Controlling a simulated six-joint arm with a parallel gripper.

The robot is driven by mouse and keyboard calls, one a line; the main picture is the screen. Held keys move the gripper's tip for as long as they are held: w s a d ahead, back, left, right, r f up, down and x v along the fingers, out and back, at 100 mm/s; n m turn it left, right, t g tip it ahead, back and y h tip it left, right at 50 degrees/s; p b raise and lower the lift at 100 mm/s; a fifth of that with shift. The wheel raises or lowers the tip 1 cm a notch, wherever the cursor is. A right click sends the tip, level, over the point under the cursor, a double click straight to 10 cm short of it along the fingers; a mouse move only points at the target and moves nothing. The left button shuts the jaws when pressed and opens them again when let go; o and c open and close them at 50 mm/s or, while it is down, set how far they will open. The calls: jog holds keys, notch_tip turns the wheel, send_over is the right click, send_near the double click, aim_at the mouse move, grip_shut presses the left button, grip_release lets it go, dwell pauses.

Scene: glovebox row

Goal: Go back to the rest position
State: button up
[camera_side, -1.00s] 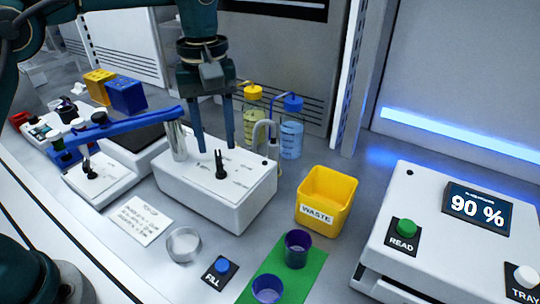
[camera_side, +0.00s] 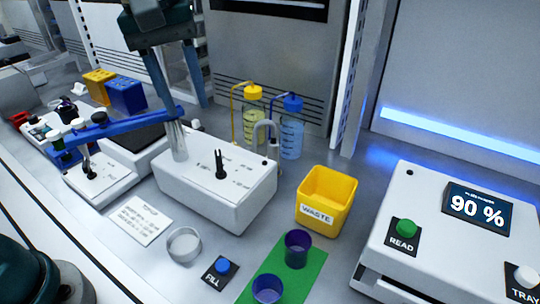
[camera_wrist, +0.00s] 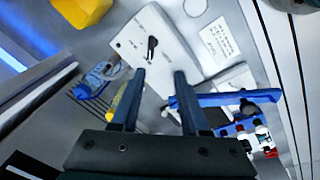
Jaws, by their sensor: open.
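My gripper (camera_side: 182,101) is open and empty, with its two long blue-grey fingers spread and pointing down. In the side view it is up at the top left, over the area behind the white box (camera_side: 235,205) with the black lever. In the wrist view the fingers of my gripper (camera_wrist: 158,74) frame the bench, with nothing between them. The white box (camera_wrist: 170,40) and its lever show just beyond the fingertips. A blue arm-like bar (camera_side: 115,126) lies near the left finger in the side view; I cannot tell whether they touch.
A yellow waste bin (camera_side: 327,200), two wash bottles (camera_side: 291,135) with yellow and blue caps, and a curved spout (camera_side: 262,133) stand right of the gripper. Yellow and blue racks (camera_side: 126,97) stand behind left. A white reader (camera_side: 450,235) showing 90 % is at right. Purple cups (camera_side: 297,250) stand on a green mat.

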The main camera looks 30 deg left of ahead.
jog(key=s+a+m+t, duration=0.2)
jog(key=s+m+t, duration=0.1)
jog(key=s, duration=0.7)
jog(key=s+f+m, duration=0.4)
jog(key=f+m, duration=0.1)
jog(key=f, duration=0.2)
jog(key=shift+s+a+t, duration=0.3)
jog(key=shift+s+a, duration=0.05)
jog(key=shift+a, duration=0.1)
jog(key=o, duration=0.3)
jog(key=shift+w+f+m, duration=0.1)
jog(key=shift+w+m, duration=0.1)
jog(key=shift+m, duration=0.2)
jog(key=o, duration=0.4)
jog(key=shift+m, duration=0.4)
jog(key=w+r+m, duration=0.3)
jog(key=r, duration=0.3)
jog(key=m+g, duration=0.5)
jog(key=m, duration=0.1)
send_over(218, 156)
notch_tip(218, 156, down, 5)
jog(key=shift+r, duration=0.1)
jog(key=shift+f, duration=2.7)
